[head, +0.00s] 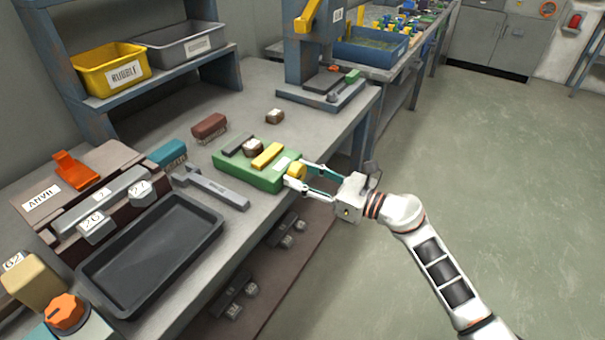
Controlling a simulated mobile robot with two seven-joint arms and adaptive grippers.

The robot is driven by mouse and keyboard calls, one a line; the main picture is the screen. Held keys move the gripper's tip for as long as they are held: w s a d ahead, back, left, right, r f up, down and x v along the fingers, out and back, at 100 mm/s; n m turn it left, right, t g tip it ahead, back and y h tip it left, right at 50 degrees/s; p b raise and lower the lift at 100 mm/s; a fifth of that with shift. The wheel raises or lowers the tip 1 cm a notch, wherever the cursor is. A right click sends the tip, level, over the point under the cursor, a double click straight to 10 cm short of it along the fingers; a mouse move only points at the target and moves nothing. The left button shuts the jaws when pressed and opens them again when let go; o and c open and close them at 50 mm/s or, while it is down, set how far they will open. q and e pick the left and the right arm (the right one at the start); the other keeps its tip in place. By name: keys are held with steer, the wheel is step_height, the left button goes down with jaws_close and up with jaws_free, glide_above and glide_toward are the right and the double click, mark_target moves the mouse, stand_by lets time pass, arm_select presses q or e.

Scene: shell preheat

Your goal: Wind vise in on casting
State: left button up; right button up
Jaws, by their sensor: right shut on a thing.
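The green vise (262,178) sits near the right edge of the workbench. It has a dark grey jaw (236,145) and a yellow jaw (267,156). A brown casting with a pale top (253,147) sits between the two jaws; I cannot tell whether both jaws touch it. A yellow winding knob (296,170) is at the vise's right end. My right gripper (297,173) reaches in from the right and is shut on this knob, one finger on each side. My left gripper is out of view.
A grey bar tool (213,188) and a black tray (152,254) lie in front-left. A drill press base (322,94) stands behind. Open floor is right.

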steer(key=shift+r+m, duration=0.3)
steer(key=shift+m, duration=0.1)
steer(key=shift+m+p, duration=0.3)
steer(key=shift+p, duration=0.05)
steer(key=shift+f+m+p, duration=0.1)
steer(key=shift+m+p, duration=0.35)
steer(key=shift+m, duration=0.45)
steer(key=shift+f+m, duration=0.1)
steer(key=shift+m, duration=0.3)
steer(key=o, duration=1.1)
steer(key=shift+d+f, duration=0.1)
